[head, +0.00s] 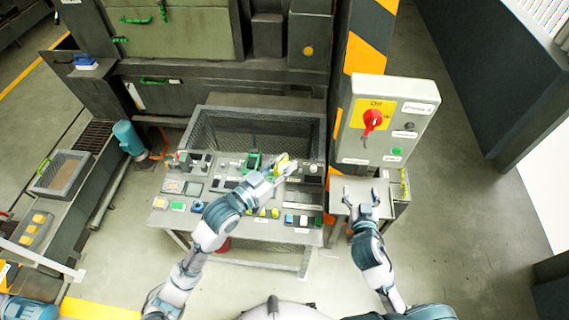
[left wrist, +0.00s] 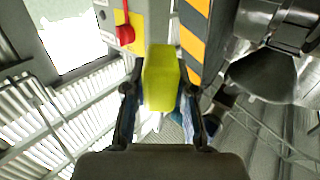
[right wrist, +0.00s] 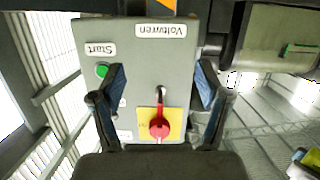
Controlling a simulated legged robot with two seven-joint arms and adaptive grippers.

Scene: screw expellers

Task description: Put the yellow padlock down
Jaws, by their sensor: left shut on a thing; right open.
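The yellow padlock (left wrist: 162,78) is held between the fingers of my left gripper (left wrist: 160,110), which is shut on it. In the head view the yellow padlock (head: 283,161) shows as a small yellow patch at the tip of my left gripper (head: 284,168), over the control panel. The padlock's shackle is hidden. My right gripper (head: 362,201) is open and empty, over the small grey shelf (head: 343,211) below the switch box. In the right wrist view my right gripper (right wrist: 158,95) has its fingers apart, facing the switch box.
The grey switch box (head: 415,96) has a red rotary switch (head: 373,121) on a yellow plate and a green button. The control panel (head: 270,233) carries several buttons and small items, with a mesh guard (head: 219,127) behind. A striped post (head: 362,52) stands behind the box.

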